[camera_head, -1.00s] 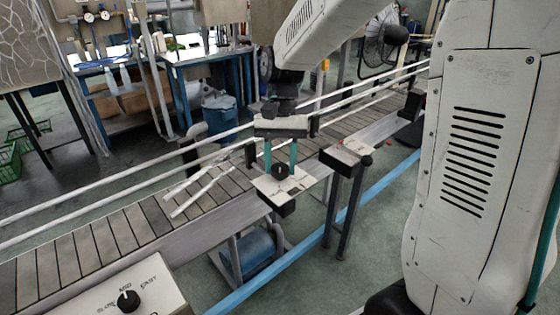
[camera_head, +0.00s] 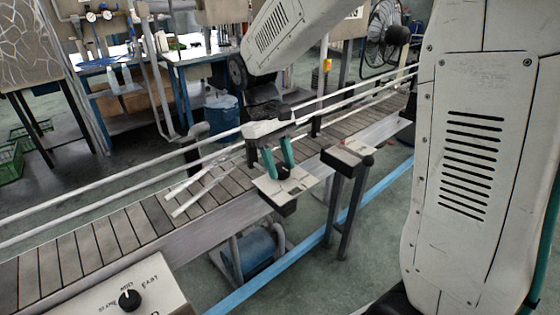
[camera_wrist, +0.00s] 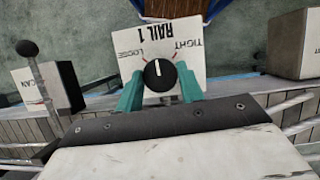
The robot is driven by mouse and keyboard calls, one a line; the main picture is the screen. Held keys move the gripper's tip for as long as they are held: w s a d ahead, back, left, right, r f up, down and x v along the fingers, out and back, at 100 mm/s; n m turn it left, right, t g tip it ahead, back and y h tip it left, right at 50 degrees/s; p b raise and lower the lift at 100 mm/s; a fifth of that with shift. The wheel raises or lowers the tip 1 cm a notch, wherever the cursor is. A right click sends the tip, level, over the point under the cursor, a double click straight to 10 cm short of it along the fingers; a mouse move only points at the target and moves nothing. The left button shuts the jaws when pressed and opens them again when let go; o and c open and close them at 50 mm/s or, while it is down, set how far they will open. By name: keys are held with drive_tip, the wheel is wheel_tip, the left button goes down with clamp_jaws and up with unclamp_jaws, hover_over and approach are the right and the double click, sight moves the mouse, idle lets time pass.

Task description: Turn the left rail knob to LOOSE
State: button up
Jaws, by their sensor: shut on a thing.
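The rail knob (camera_wrist: 158,74) is a round black knob with a white pointer line, on a white plate (camera_wrist: 185,28) marked RAIL 1. The lettering is upside down in the wrist view, with LOOSE on the picture's left and TIGHT on its right. The pointer aims almost straight up the picture, between the two red marks. My gripper (camera_wrist: 160,90) is shut on the knob, one teal finger on each side. In the head view the knob (camera_head: 283,172) sits between the fingers of my tilted gripper (camera_head: 281,173), on the plate beside the conveyor.
A slatted conveyor (camera_head: 100,236) with white guide rails runs diagonally behind the plate. A second box (camera_head: 348,156) on posts stands to the right. A speed dial (camera_head: 129,299) is at lower left. In the wrist view a ball-topped lever (camera_wrist: 28,48) stands at left.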

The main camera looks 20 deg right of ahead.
drive_tip(key=n+t+h, duration=0.1)
drive_tip(key=n, duration=0.3)
drive_tip(key=shift+a+n, duration=0.15)
drive_tip(key=shift+n, duration=0.15)
drive_tip(key=shift+s+n+t+h, duration=0.15)
drive_tip(key=shift+n+t+h, duration=0.45)
drive_tip(key=shift+n, duration=1.1)
drive_tip(key=o, duration=1)
drive_tip(key=v, duration=0.7)
drive_tip(key=shift+a+r, duration=0.3)
drive_tip(key=shift+r, duration=0.05)
